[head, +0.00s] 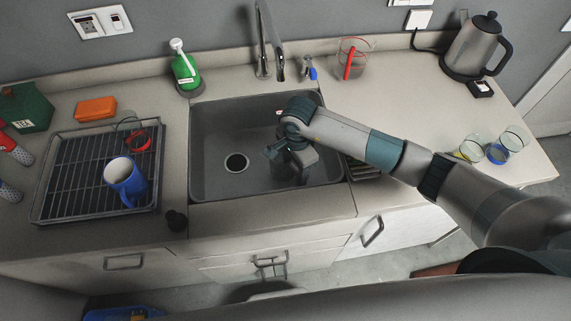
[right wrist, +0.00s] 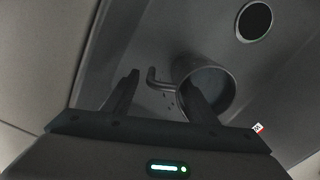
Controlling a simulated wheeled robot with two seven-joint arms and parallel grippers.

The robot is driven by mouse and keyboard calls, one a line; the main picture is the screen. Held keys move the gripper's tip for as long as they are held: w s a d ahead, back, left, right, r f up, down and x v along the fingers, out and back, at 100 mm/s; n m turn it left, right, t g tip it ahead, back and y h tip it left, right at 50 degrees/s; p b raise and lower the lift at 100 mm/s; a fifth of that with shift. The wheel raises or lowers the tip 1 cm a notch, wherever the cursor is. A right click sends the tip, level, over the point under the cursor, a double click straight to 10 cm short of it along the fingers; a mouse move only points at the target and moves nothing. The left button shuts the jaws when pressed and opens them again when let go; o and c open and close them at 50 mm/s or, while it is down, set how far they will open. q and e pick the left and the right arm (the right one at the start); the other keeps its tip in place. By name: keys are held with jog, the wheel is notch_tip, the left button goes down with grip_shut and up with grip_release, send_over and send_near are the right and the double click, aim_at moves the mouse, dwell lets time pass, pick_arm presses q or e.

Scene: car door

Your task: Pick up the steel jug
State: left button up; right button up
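The steel jug (right wrist: 212,78) is in the sink in the right wrist view, a grey cylinder with its round opening facing the camera and its curved handle (right wrist: 156,82) on the left. My right gripper (right wrist: 162,88) is open above it, with one finger left of the handle and the other overlapping the jug's body. I cannot tell whether they touch. In the head view my right gripper (head: 288,167) reaches down into the right part of the sink (head: 215,120) and hides the jug there. My left gripper is not in view.
The sink walls stand close around my right gripper. The faucet (head: 268,45) rises behind the sink. A drying rack (head: 70,207) with a blue mug (head: 125,180) is at left.

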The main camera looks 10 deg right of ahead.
grip_shut()
jog(key=shift+r, duration=0.2)
jog(key=shift+w+r+b, duration=0.1)
jog(key=shift+r+b, duration=0.3)
jog(key=shift+r, duration=0.2)
notch_tip(320, 180, up, 7)
jog(key=b, duration=0.3)
jog(key=shift+r, duration=0.75)
